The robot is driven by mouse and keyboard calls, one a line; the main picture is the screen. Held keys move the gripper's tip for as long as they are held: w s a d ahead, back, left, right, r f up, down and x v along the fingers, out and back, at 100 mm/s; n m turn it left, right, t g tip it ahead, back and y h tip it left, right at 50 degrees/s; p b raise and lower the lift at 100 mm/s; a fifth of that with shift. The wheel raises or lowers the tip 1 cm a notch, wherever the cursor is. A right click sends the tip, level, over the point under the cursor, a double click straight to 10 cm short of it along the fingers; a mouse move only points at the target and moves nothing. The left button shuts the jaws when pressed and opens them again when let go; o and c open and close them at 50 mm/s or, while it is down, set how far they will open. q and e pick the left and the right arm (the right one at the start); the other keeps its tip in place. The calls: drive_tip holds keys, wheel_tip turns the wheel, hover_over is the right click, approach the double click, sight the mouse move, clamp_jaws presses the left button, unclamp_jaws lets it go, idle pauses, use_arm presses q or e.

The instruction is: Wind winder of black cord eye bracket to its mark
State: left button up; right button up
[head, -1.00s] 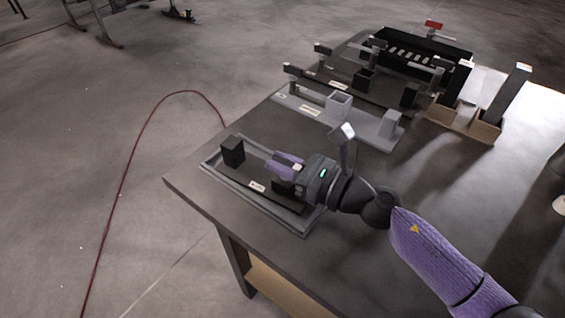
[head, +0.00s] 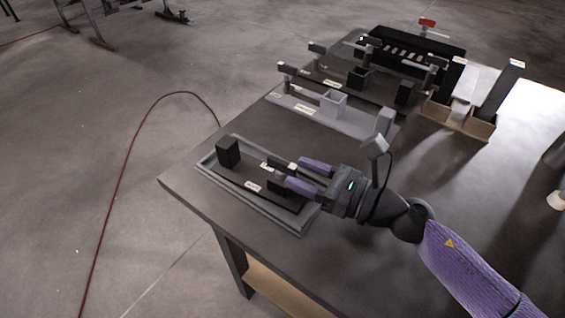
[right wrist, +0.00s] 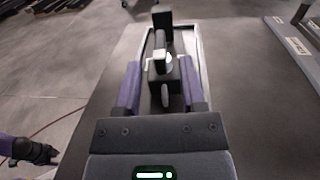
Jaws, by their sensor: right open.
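The black cord eye bracket (head: 240,177) lies in a grey tray (head: 278,219) at the near corner of the table. A black block (head: 228,152) stands at its left end. At its right end a dark housing with the winder stands between my fingers; the winder shows in the right wrist view (right wrist: 165,95) as a small grey upright piece facing me. A pale spot shows on top, but I cannot make out the mark. My right gripper (head: 292,171) is open, its purple fingers on either side of the housing. A dark hand at lower left in the right wrist view seems to be my left gripper (right wrist: 35,152).
A light grey bracket (head: 289,104) and a dark one (head: 338,86) lie further back. Behind them are a black slotted rack (head: 415,50) and a wooden holder (head: 470,122) with upright pieces. The table front right is clear.

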drive_tip(key=v, duration=0.4)
drive_tip(key=shift+s+d, duration=0.2)
drive_tip(key=shift+d, duration=0.1)
